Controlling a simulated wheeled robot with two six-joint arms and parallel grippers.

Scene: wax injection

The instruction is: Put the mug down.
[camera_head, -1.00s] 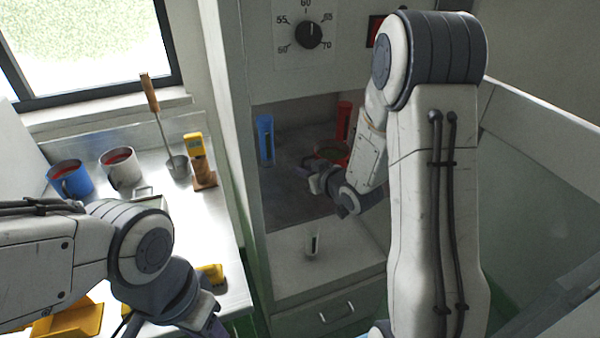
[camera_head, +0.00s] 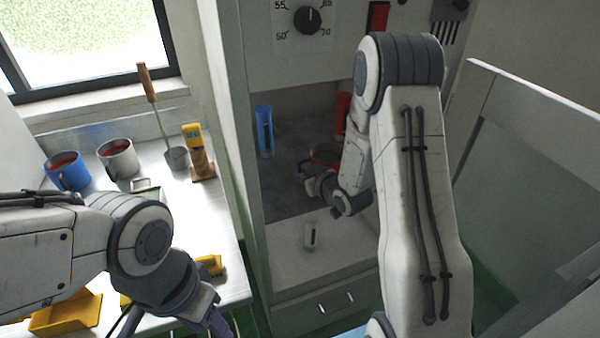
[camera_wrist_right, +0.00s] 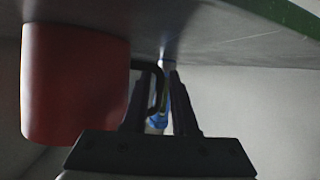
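The red mug (camera_head: 326,153) stands inside the cabinet bay, mostly hidden by my right wrist in the head view. In the right wrist view the mug (camera_wrist_right: 75,85) is large at left, seen upside down, its base against the grey surface. Its dark handle (camera_wrist_right: 158,85) lies between the fingers of my right gripper (camera_wrist_right: 160,85). A gap shows beside the handle, so the fingers look open around it. My right gripper (camera_head: 308,180) also shows at the bay's front in the head view. My left gripper (camera_head: 213,318) is low over the counter, its fingers partly cut off.
A blue holder (camera_head: 264,132) and a red holder (camera_head: 342,112) stand in the bay. A small pale container (camera_head: 311,236) stands on the lower ledge. The counter (camera_head: 215,225) at left holds a blue mug (camera_head: 67,172), a white mug (camera_head: 118,158), a ladle and yellow items.

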